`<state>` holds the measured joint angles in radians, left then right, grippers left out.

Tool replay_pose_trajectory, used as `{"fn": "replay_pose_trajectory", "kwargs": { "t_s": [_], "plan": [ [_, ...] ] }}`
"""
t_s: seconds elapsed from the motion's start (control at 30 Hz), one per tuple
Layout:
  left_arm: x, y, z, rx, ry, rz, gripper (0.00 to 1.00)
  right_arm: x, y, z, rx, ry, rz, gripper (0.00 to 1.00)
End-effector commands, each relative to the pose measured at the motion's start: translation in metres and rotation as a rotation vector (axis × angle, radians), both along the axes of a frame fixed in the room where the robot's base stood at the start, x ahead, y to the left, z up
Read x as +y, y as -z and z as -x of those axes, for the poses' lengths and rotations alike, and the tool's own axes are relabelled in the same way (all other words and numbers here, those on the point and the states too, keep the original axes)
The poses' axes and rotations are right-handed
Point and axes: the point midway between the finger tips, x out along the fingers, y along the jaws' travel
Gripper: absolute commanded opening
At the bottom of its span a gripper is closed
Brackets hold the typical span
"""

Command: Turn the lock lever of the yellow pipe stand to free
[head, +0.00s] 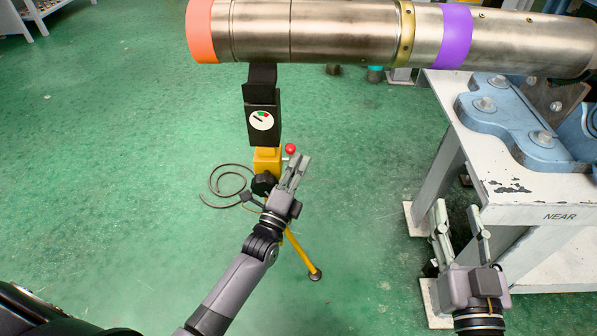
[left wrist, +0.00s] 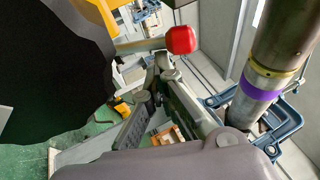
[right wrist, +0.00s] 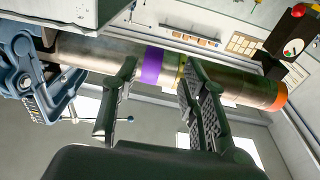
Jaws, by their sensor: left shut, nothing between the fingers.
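The yellow pipe stand (head: 267,160) stands on the floor under the pipe, with a black head and a round dial (head: 261,120) with green and red marks. A red ball knob (head: 290,148) on a short lever sticks out at its right side. It also shows large in the left wrist view (left wrist: 181,39). My left gripper (head: 301,160) is shut and empty, its fingertips close beside and just below the red knob. I cannot tell whether they touch the lever. My right gripper (head: 457,206) is open and empty beside the bench, away from the stand.
A steel pipe (head: 330,30) with orange, brass and purple bands lies across the top, over the stand. A white bench (head: 450,95) marked NEAR carries a blue vise (head: 520,120) at the right. A black hand knob (head: 264,184) and coiled cable (head: 222,187) are low by the stand.

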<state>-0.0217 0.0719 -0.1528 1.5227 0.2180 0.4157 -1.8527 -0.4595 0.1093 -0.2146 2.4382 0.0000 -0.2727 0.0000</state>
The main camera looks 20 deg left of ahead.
Motion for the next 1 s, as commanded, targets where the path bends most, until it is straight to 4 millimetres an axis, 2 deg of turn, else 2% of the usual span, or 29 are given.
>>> {"fn": "replay_pose_trajectory", "kwargs": {
  "t_s": [0.13, 0.27, 0.47, 0.6, 0.83, 1.0],
  "plan": [
    [0.0, -0.006, -0.001, 0.026, -0.001, 0.009, 0.0, -0.008, 0.041, 0.004, 0.238, 0.016, 0.062, 0.4],
    [0.0, -0.007, -0.002, 0.046, -0.001, 0.014, 0.0, -0.017, 0.078, 0.017, 0.443, 0.028, 0.111, 0.4],
    [0.001, -0.009, -0.004, 0.082, -0.001, 0.024, 0.0, -0.034, 0.128, 0.054, 0.757, 0.049, 0.185, 0.4],
    [0.002, -0.01, -0.005, 0.104, -0.001, 0.032, 0.0, -0.047, 0.155, 0.091, 0.974, 0.063, 0.231, 0.4],
    [0.002, -0.013, -0.007, 0.144, -0.001, 0.043, 0.0, -0.07, 0.179, 0.165, 1.331, 0.085, 0.303, 0.4],
    [0.002, -0.014, -0.008, 0.175, -0.001, 0.051, 0.0, -0.071, 0.17, 0.17, 1.354, 0.086, 0.308, 0.4]
  ]
}}
